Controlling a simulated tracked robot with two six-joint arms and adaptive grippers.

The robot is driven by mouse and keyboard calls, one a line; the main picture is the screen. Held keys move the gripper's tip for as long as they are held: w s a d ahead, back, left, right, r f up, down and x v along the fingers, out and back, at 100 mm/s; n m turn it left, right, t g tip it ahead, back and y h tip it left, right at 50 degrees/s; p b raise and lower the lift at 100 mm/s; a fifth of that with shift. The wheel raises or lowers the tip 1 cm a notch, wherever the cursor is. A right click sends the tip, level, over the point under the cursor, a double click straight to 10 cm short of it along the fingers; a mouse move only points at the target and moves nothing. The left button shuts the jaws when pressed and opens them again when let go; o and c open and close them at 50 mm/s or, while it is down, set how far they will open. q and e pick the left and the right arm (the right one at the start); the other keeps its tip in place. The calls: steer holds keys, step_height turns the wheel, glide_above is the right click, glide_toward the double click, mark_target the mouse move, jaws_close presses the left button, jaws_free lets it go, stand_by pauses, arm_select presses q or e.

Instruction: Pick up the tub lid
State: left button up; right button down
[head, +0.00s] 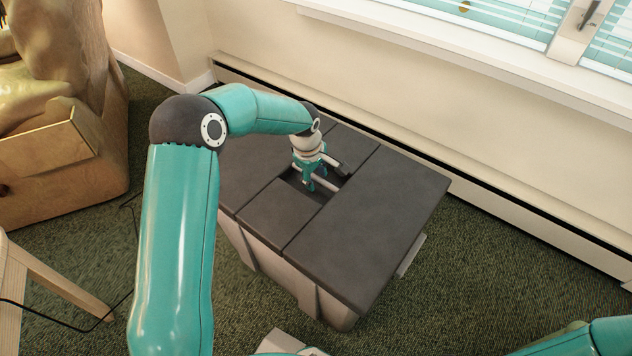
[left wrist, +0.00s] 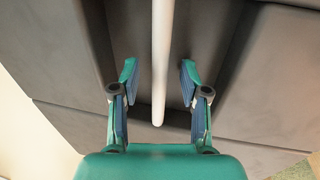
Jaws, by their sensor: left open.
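The tub lid (head: 365,215) is a dark grey, grooved slab on top of a lighter grey tub (head: 290,275). A recess in the middle of the lid holds a pale bar handle (left wrist: 162,55). My left gripper (head: 314,178) reaches down over this recess from above. In the left wrist view, the left gripper (left wrist: 157,75) is open, with one finger on each side of the bar and a gap on both sides. In the head view the fingers partly hide the handle. My right gripper is out of view.
A wall with a baseboard unit (head: 500,208) and a window sill (head: 480,50) runs close behind the tub. A brown armchair (head: 60,150) stands at the left, with a wooden leg (head: 62,285) nearer. Green carpet (head: 470,310) is clear at the right.

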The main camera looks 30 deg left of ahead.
arm_select(q)
jaws_close()
steer(key=shift+r, duration=0.1)
stand_by(0.3)
